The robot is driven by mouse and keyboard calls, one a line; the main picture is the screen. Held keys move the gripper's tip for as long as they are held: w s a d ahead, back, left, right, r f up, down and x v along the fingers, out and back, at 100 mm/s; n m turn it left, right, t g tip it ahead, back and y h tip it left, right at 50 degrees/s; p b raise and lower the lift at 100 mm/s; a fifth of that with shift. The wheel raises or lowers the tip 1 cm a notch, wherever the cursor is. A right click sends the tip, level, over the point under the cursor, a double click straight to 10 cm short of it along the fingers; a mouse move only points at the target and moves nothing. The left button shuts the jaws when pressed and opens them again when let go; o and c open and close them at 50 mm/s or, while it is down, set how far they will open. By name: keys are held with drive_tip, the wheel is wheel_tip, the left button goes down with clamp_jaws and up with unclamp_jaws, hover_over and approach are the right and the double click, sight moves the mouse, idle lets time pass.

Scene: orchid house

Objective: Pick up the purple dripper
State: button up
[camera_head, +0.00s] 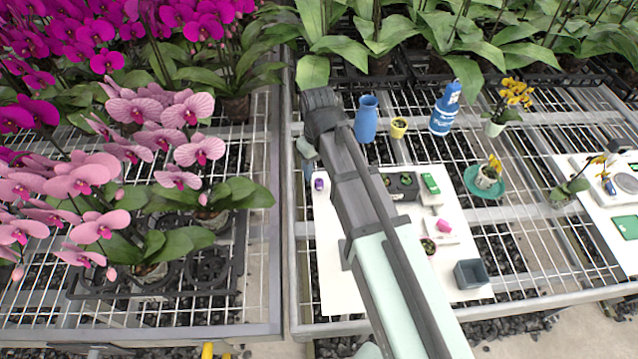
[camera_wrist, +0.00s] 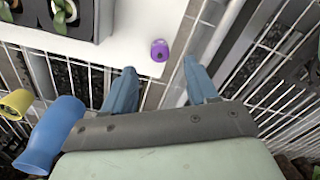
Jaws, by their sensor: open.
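The purple dripper (camera_head: 319,184) is a small purple piece on the white board (camera_head: 336,285), near its far left corner in the head view. In the wrist view the dripper (camera_wrist: 159,50) stands near the board's edge, with a dark spot on its top. My gripper (camera_wrist: 158,72) has its two blue-grey fingers spread apart and empty. The dripper shows between the fingers and a little past their tips in the wrist view, not touching either. In the head view my gripper (camera_head: 307,160) is left of the dark wrist, partly hidden by the arm.
A blue vase (camera_head: 366,119), a small yellow pot (camera_head: 398,128) and a blue bottle (camera_head: 445,110) stand on the mesh bench behind the board. Pink orchids crowd the left bench.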

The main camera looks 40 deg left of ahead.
sight(319, 180)
drive_tip(key=shift+d+f, duration=0.1)
drive_tip(key=shift+f, duration=2.35)
drive_tip(key=shift+c, duration=0.2)
clamp_jaws()
